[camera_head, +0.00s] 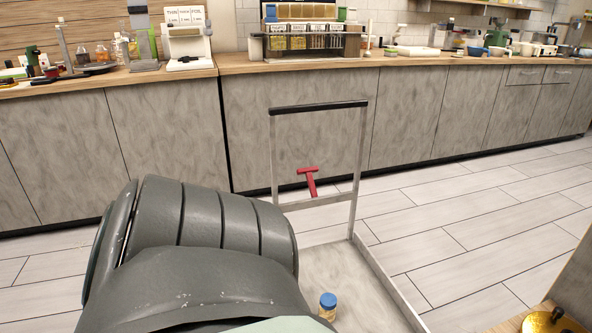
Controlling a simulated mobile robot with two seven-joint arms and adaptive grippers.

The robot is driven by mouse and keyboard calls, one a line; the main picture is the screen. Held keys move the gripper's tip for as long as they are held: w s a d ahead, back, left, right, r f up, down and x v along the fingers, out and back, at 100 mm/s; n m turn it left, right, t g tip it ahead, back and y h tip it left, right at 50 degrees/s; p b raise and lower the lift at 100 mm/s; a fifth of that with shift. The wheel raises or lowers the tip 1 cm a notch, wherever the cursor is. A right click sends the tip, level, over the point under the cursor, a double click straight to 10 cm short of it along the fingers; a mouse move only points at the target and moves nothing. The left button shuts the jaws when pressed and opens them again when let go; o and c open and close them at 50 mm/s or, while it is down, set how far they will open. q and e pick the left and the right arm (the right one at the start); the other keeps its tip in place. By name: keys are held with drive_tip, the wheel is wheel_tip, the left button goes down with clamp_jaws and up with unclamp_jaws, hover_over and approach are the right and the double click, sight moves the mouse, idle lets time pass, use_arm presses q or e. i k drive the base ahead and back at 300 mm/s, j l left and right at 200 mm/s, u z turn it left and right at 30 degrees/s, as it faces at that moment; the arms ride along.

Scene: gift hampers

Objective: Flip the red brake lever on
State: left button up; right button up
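The red brake lever (309,181) is a small T-shaped part on the cart's handle frame. It stands up from the lower crossbar, leaning slightly, with its crosspiece at the top. The cart (365,250) has a pale metal frame with a black push bar (318,107) and a flat, low-rimmed platform. A large dark grey part of my own arm (200,245) fills the lower left and hides part of the platform. Neither of my grippers shows in the view, and nothing is seen touching the lever.
A small jar with a blue lid (328,299) stands on the cart platform. Behind the cart runs a long grey counter (290,150) crowded with kitchen items. A brass-coloured object (550,321) sits on a wooden surface at bottom right. The tiled floor (470,225) right of the cart is clear.

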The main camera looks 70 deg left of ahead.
sight(308, 171)
drive_tip(key=k+j+u, duration=0.15)
drive_tip(key=k+j, duration=0.2)
drive_tip(key=k+j+u, duration=0.15)
drive_tip(key=k+j, duration=0.2)
drive_tip(key=j, duration=0.15)
drive_tip(key=i+j+u, duration=0.1)
drive_tip(key=j+u, duration=0.2)
drive_tip(key=j, duration=0.8)
drive_tip(key=i+j+u, duration=0.1)
drive_tip(key=j, duration=0.3)
drive_tip(key=i+j+u, duration=0.1)
drive_tip(key=j, duration=0.3)
drive_tip(key=i+j+u, duration=0.1)
drive_tip(key=j, duration=0.25)
drive_tip(key=i, duration=0.1)
